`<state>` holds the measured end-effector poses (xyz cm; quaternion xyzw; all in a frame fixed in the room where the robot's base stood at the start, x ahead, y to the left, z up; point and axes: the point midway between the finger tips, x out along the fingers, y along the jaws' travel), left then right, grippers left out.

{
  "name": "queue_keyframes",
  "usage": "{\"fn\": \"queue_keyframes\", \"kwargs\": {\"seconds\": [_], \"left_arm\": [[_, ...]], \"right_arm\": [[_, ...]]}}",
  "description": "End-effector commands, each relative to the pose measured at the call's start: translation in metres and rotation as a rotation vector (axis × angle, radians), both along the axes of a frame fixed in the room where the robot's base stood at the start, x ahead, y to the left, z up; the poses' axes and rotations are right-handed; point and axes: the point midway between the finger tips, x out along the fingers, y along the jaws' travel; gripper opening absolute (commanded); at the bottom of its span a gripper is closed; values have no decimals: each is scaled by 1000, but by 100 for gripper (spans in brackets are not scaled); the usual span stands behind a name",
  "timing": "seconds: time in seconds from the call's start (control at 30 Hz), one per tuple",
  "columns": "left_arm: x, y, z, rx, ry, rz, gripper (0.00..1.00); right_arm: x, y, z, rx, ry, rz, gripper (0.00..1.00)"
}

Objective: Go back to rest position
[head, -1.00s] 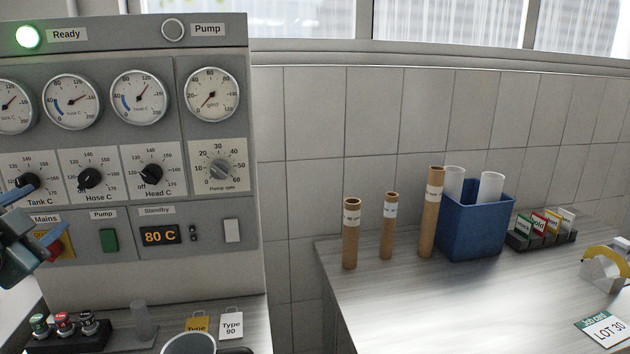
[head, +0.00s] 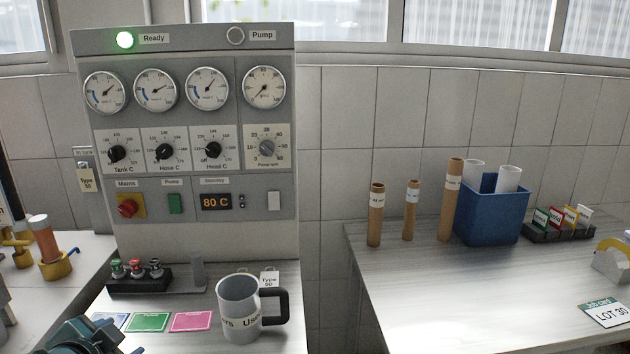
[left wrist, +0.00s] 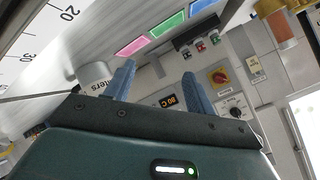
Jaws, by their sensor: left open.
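My left gripper shows in the left wrist view (left wrist: 158,88) with its two blue fingers apart and nothing between them. In the head view part of my left arm (head: 85,338) shows at the bottom left, below the coloured cards. The grey control panel (head: 190,130) stands behind, with its green Ready lamp (head: 125,40) lit and its display (head: 216,202) reading 80 C. The red Mains knob (head: 128,207) sits on a yellow plate and also shows in the left wrist view (left wrist: 220,77). My right gripper is not in view.
A grey mug (head: 238,300) stands on the panel's bench beside pink (head: 191,321) and green (head: 148,322) cards. On the right table are cardboard tubes (head: 376,220), a blue bin (head: 490,218) and a job card (head: 606,312). A gap separates the benches.

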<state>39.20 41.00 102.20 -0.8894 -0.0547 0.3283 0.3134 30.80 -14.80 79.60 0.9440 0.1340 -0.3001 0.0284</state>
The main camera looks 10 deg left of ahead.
Motion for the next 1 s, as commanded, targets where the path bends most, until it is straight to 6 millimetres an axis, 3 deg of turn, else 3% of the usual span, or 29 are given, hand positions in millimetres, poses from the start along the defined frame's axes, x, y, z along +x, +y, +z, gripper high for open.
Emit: {"fn": "queue_keyframes", "kwargs": {"seconds": [0.03,0.1,0.2,0.4,0.6,1.0], "left_arm": [[-17,-19,-33,-71,73,22,55],[-39,-45,-68,-150,168,49,55],[-67,-82,-104,-248,280,78,55],[-114,-148,-141,-400,451,119,55],[-150,-207,-155,-527,582,140,55],[-102,-233,-203,-592,300,-22,55]], "right_arm": [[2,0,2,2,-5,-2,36],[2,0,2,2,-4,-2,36],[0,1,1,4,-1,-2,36],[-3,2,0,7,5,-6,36],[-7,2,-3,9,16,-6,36],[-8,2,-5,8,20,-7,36]]}}
